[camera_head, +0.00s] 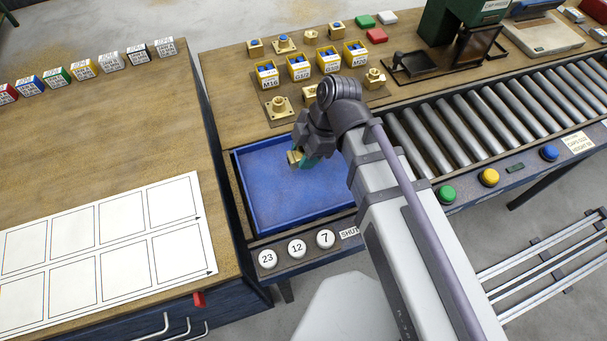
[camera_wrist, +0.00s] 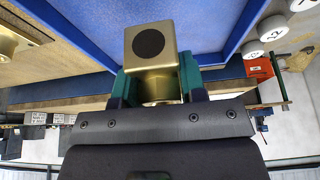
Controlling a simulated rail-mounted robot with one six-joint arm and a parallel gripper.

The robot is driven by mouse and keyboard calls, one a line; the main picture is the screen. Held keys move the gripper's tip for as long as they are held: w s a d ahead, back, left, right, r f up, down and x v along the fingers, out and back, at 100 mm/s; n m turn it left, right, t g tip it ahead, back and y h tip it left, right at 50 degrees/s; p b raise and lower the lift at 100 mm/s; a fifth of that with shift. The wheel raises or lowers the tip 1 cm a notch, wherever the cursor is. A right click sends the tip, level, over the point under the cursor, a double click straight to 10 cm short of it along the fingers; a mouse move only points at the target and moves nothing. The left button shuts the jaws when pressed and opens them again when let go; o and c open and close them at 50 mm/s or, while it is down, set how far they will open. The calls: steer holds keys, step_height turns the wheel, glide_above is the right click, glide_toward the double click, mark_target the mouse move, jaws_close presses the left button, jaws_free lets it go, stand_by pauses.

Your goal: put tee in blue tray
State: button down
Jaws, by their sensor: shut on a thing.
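The brass tee (camera_wrist: 157,62) shows large in the wrist view, with a dark round opening facing the camera. My gripper (camera_wrist: 158,88) has its green fingers on both sides of the tee and is shut on it. In the head view my gripper (camera_head: 304,158) is over the blue tray (camera_head: 258,205), near its upper right part, with a small bit of the brass tee (camera_head: 294,157) showing at its left. The rest of the tee is hidden by the gripper there. The tray looks empty otherwise. I cannot tell whether the tee touches the tray floor.
Brass fittings, such as a flanged one (camera_head: 280,107), and yellow bins (camera_head: 299,68) stand behind the tray. A roller conveyor (camera_head: 470,115) lies to the right. Round buttons numbered 23, 12 (camera_head: 297,248) and 7 line the tray's front. A wooden bench (camera_head: 100,130) is at left.

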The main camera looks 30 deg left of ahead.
mark_target(299, 176)
step_height(299, 176, down, 7)
steer(key=b, duration=0.4)
steer(key=shift+a+r+b, duration=0.1)
steer(key=shift+r+b, duration=0.05)
steer(key=shift+b, duration=0.25)
steer(key=shift+r, duration=0.25)
steer(key=shift+f, duration=0.25)
steer(key=c, duration=0.7)
jaws_free()
steer(key=shift+r, duration=0.1)
steer(key=p+v, duration=1.1)
steer(key=v, duration=0.1)
steer(key=shift+s+r+p, duration=0.1)
steer(key=shift+r+p, duration=0.15)
steer(key=shift+p, duration=0.1)
